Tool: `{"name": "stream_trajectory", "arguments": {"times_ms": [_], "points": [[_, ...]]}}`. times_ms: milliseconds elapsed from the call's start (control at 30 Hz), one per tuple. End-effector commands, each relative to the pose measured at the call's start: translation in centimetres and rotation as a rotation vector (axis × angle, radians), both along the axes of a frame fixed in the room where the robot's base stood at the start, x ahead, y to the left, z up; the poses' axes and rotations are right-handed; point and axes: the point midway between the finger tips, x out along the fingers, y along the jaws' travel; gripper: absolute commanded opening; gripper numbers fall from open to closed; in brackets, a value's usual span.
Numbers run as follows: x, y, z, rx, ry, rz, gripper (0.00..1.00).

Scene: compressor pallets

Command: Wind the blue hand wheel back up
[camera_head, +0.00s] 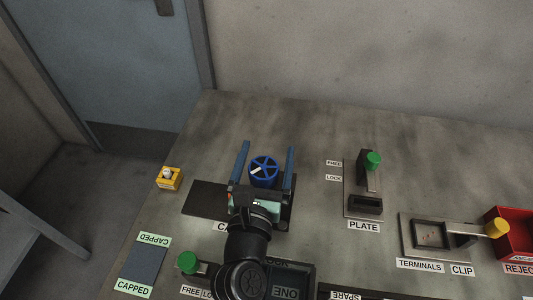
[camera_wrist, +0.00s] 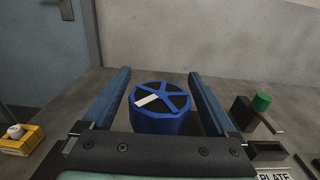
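The blue hand wheel (camera_head: 264,168) is a spoked blue ring with a white mark on one spoke. It also shows in the wrist view (camera_wrist: 160,106), on top of a blue cylinder, with the white mark pointing left. My gripper (camera_head: 267,149) is open, its two long blue fingers on either side of the wheel. In the wrist view my gripper (camera_wrist: 158,75) shows a gap between each finger and the wheel, and I see no contact. The lower part of the cylinder is hidden behind my gripper's body.
A dark plate (camera_head: 204,199) lies left of the wheel. A yellow box (camera_head: 169,179) sits at the bench's left edge. Right are the PLATE fixture with a green knob (camera_head: 373,160), the terminals fixture (camera_head: 430,235) and a red reject bin (camera_head: 515,236). The back of the bench is clear.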

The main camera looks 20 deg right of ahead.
Motion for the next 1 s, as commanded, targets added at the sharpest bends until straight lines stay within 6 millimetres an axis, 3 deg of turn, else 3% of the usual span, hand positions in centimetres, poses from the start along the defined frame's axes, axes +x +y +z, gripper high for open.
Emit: {"name": "stream_trajectory", "arguments": {"times_ms": [67,400,1000], "points": [[-0.02,0.01,0.00,0.000,0.000,0.000,0.76],[-0.02,0.02,0.01,0.000,0.000,0.000,0.15],[0.16,0.44,0.91,0.002,0.005,0.146,0.13]]}}
